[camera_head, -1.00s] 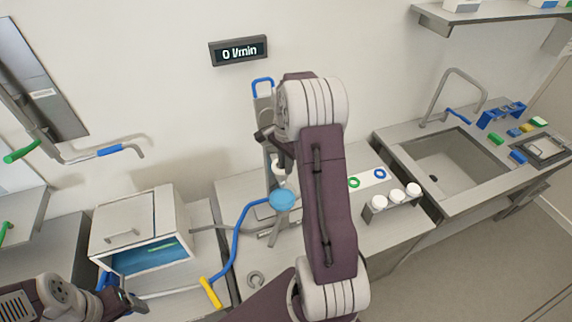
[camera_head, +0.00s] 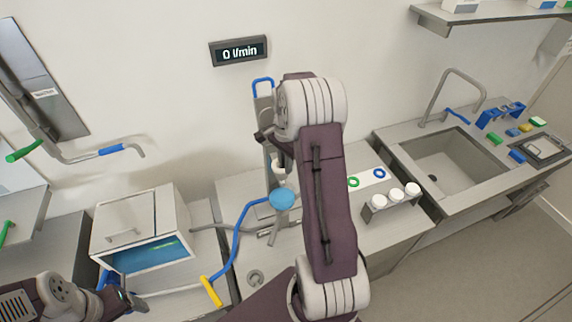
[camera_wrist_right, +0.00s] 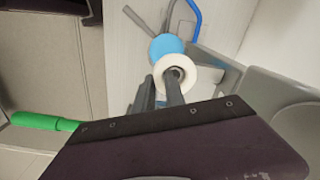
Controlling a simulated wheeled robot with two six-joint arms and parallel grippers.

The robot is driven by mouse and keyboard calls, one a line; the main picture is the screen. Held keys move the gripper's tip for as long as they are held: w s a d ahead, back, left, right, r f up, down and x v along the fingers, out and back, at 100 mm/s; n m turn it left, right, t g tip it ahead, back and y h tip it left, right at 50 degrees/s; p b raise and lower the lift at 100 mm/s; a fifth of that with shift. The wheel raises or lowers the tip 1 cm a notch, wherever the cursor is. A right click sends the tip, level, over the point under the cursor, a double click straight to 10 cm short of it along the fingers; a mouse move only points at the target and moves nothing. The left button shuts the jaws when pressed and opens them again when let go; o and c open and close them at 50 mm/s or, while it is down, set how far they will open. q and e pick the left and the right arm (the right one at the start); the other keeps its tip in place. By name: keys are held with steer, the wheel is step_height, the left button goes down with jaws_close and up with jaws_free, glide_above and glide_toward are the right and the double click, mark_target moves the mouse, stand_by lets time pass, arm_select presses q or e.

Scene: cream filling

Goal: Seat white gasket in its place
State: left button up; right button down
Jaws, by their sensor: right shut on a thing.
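The white gasket (camera_wrist_right: 190,68) is a thick white ring with a dark hole in the right wrist view. My right gripper (camera_wrist_right: 160,88) is shut on it, with one finger at the hole and the other beside the ring. In the head view the gasket (camera_head: 278,168) shows as a small white shape under my right gripper (camera_head: 281,158). A light blue round part (camera_head: 282,198) is just below it there. It shows as a blue disc (camera_wrist_right: 166,45) beside the ring in the right wrist view. I cannot tell whether the gasket touches it. My left gripper (camera_head: 130,300) is at the lower left.
A blue hose (camera_head: 237,240) with a yellow handle (camera_head: 211,290) runs left of the blue part. An open white box (camera_head: 140,230) stands further left. Green and blue rings (camera_head: 353,182) and a rack of white-capped jars (camera_head: 376,214) are right of my arm. The sink (camera_head: 452,165) is beyond.

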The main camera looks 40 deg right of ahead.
arm_select(q)
steer(key=shift+f, duration=0.1)
arm_select(e)
steer(key=shift+s+a+f, duration=0.15)
steer(key=shift+s+f, duration=0.15)
steer(key=shift+f, duration=0.15)
steer(key=c, duration=1.3)
jaws_free()
steer(key=shift+s, duration=0.1)
arm_select(q)
steer(key=shift+s, duration=0.35)
arm_select(e)
steer(key=shift+s, duration=0.2)
arm_select(q)
steer(key=shift+w, duration=0.15)
arm_select(e)
steer(key=shift+w, duration=0.15)
arm_select(q)
steer(key=shift+r, duration=0.2)
arm_select(e)
steer(key=shift+r, duration=0.15)
